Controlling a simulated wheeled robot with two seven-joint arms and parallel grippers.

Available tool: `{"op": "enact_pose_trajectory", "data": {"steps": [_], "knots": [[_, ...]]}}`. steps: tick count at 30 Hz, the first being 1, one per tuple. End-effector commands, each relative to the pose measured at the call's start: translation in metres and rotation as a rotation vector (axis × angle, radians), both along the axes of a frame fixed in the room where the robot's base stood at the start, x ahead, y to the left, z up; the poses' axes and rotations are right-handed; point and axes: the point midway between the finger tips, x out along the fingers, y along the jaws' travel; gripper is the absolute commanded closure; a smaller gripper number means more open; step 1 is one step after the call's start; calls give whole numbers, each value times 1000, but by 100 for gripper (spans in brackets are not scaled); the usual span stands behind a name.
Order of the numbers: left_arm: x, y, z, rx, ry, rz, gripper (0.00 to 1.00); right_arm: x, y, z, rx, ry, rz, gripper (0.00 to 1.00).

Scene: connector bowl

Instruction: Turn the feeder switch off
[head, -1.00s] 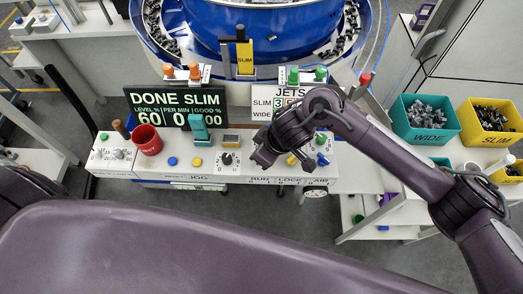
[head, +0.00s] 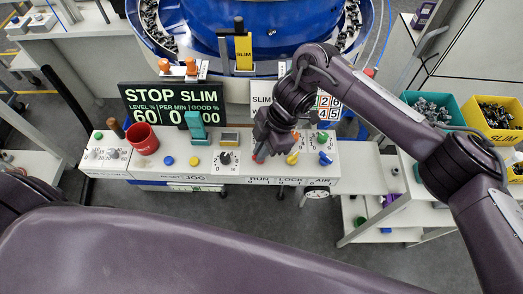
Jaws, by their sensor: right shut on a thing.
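The control panel (head: 225,170) stands in the middle, with a RUN label at its right part. A red switch handle (head: 258,155) sits just above that RUN label. My right gripper (head: 262,152) is down over it from behind and is shut on it, hiding most of it. Which way the handle points is hard to tell. A yellow handle (head: 292,158) by the LOCK label and a blue knob (head: 325,158) by AIR are just to the right. The display (head: 172,103) reads STOP SLIM, 60, 0. My left gripper is not in view.
A red cup (head: 142,139) and a teal lever (head: 196,126) stand on the panel's left part. The blue bowl feeder (head: 285,35) is behind.

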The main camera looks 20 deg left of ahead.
Motion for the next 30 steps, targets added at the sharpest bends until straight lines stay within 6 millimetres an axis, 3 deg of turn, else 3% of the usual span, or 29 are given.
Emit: {"op": "enact_pose_trajectory", "data": {"steps": [13, 30], "knots": [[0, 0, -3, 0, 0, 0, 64, 2, 1, 1, -2, -4, 305, 100], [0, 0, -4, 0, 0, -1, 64, 2, 1, 0, 0, -3, 394, 100]]}}
